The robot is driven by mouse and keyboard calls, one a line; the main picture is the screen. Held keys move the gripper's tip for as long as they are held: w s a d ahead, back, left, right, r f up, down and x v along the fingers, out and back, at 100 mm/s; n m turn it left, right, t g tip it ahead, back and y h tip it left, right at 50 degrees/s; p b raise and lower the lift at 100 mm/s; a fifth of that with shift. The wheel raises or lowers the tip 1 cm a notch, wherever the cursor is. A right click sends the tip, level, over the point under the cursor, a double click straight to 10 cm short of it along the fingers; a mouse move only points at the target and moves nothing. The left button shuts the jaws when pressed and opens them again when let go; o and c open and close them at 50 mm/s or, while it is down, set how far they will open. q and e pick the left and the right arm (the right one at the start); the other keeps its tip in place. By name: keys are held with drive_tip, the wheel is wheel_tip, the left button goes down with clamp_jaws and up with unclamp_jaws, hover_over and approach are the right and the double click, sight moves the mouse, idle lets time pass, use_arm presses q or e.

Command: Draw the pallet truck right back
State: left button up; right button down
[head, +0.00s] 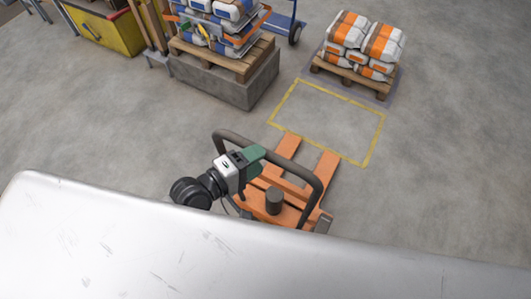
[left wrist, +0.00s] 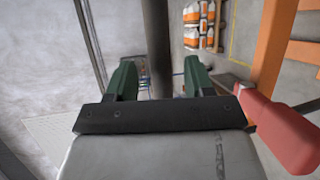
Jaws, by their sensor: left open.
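The orange pallet truck (head: 291,191) stands in front of me. Its two forks point away, toward the yellow floor outline, and carry nothing. Its dark loop handle (head: 290,163) rises toward me. My left gripper (head: 253,156), with green fingers, is at the top bar of the handle. In the left wrist view, the dark handle bar (left wrist: 157,40) runs between the two parted fingers of this gripper (left wrist: 160,66). The fingers are open and not closed on the bar. My right gripper is not in view.
The empty yellow floor outline (head: 370,145) lies beyond the fork tips. Behind it, stacked bags (head: 350,45) sit on a wooden pallet (head: 350,77). A loaded pallet on a concrete block (head: 230,90) stands at back left. A blue trolley (head: 285,22) is behind. Floor at right is clear.

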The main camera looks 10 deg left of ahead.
use_arm(q)
drive_tip(key=b+v, duration=0.1)
drive_tip(key=v, duration=0.6)
drive_tip(key=shift+d, duration=0.1)
